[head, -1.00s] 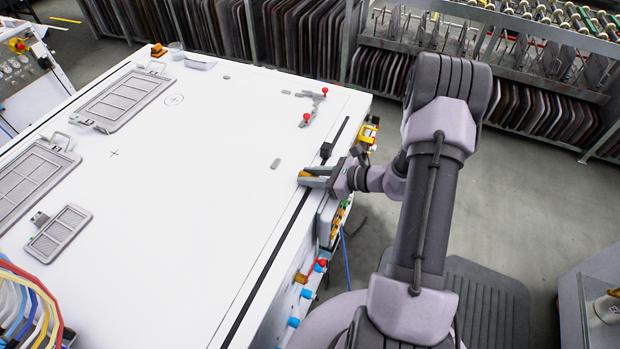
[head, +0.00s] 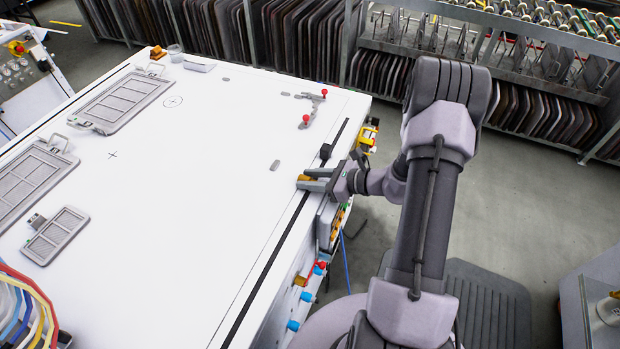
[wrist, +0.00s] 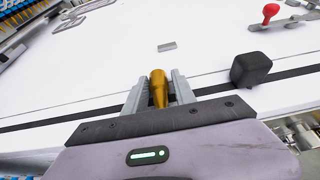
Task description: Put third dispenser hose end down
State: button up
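The hose end is a brass-coloured tapered nozzle (wrist: 158,87) between the two grey fingers of my gripper (wrist: 161,91) in the wrist view. A narrow gap seems to show beside it, so the fingers look open around it. In the head view the hose end (head: 304,178) shows as a small orange piece at the fingertips, at the right edge of the white table (head: 190,215). My gripper (head: 310,179) reaches over this edge from the right. No hose is visible on the nozzle, and its contact with the table cannot be made out.
A black block (head: 326,151) stands on the dark strip (head: 285,228) just beyond my gripper. Red-knobbed clamps (head: 315,108) lie farther back. Framed grey panels (head: 125,99) lie at left. Coloured hoses (head: 25,312) curve at the lower left. The table's middle is clear.

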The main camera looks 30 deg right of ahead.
jog(key=shift+s+a+f, duration=0.15)
jog(key=shift+s+d+r+p, duration=0.15)
jog(key=shift+r+p, duration=0.3)
jog(key=shift+s+d+r+p, duration=0.1)
jog(key=shift+r+p, duration=0.3)
jog(key=shift+r, duration=0.05)
jog(key=p+v, duration=0.2)
jog(key=v, duration=0.8)
jog(key=s+a+r+n+g, duration=0.2)
jog(key=a+r+n+g, duration=0.2)
jog(key=a+r+n, duration=0.3)
jog(key=s+a+r+n+g, duration=0.25)
jog(key=a+r+n, duration=0.35)
jog(key=a+r, duration=0.3)
jog(key=s+a+r+n+t+h+b, duration=0.1)
jog(key=s+a+r+n+h+b, duration=0.2)
jog(key=s+a+n+h, duration=0.3)
jog(key=s+a+r+n, duration=0.1)
jog(key=s+n, duration=0.3)
jog(key=n, duration=0.1)
jog(key=shift+s+a+r+t, duration=0.35)
jog(key=shift+s+a+r, duration=0.05)
